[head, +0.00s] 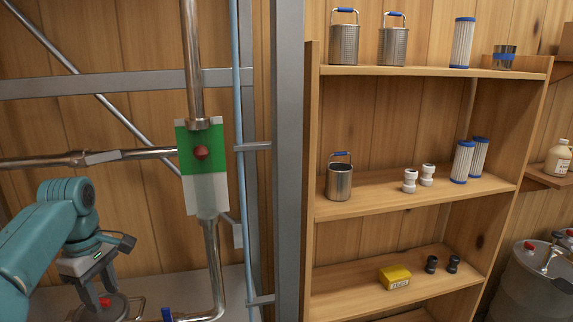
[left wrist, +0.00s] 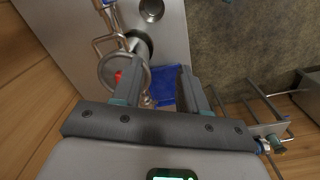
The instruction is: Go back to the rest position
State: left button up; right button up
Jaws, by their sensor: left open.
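My left gripper (head: 106,292) is at the lower left of the head view, pointing down, with its teal arm coming in from the left edge. Its two fingers stand apart and nothing is held between them. In the left wrist view the open fingers (left wrist: 158,72) reach over a round metal fitting (left wrist: 124,72) with a small red part. That red part (head: 105,302) also shows close to the fingers in the head view; I cannot tell whether they touch. My right gripper is in neither view.
Steel pipes and a green-and-white plate (head: 203,165) with a red knob stand right of the gripper. A blue part (head: 167,314) is low beside it. A grey post (head: 289,160) separates this from a wooden shelf (head: 400,207) holding pails and filters.

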pick_arm(q)
jog(key=d+f+m+h, duration=0.1)
jog(key=d+f+m, duration=0.3)
jog(key=f, duration=0.5)
jog(key=d+f+m, duration=0.1)
jog(key=d+f, duration=0.5)
jog(key=f, duration=0.3)
jog(key=d+f+m+h, duration=0.1)
jog(key=d+f+m, duration=0.3)
jog(key=f, duration=0.5)
jog(key=s+d+f+m+h, duration=0.1)
jog(key=s+d+f+m, duration=0.1)
jog(key=s+d+f, duration=0.45)
jog(key=s+d+f+m+b, duration=0.1)
jog(key=s+d+f+m, duration=0.15)
jog(key=s, duration=0.65)
jog(key=s+d+f+m+h, duration=0.1)
jog(key=s+d+f, duration=0.3)
jog(key=s+f, duration=0.3)
jog(key=f+b, duration=0.1)
jog(key=b, duration=0.1)
jog(key=f+b, duration=0.3)
jog(key=shift+s+b, duration=0.3)
jog(key=shift+w+d+f, duration=0.1)
jog(key=shift+w, duration=0.05)
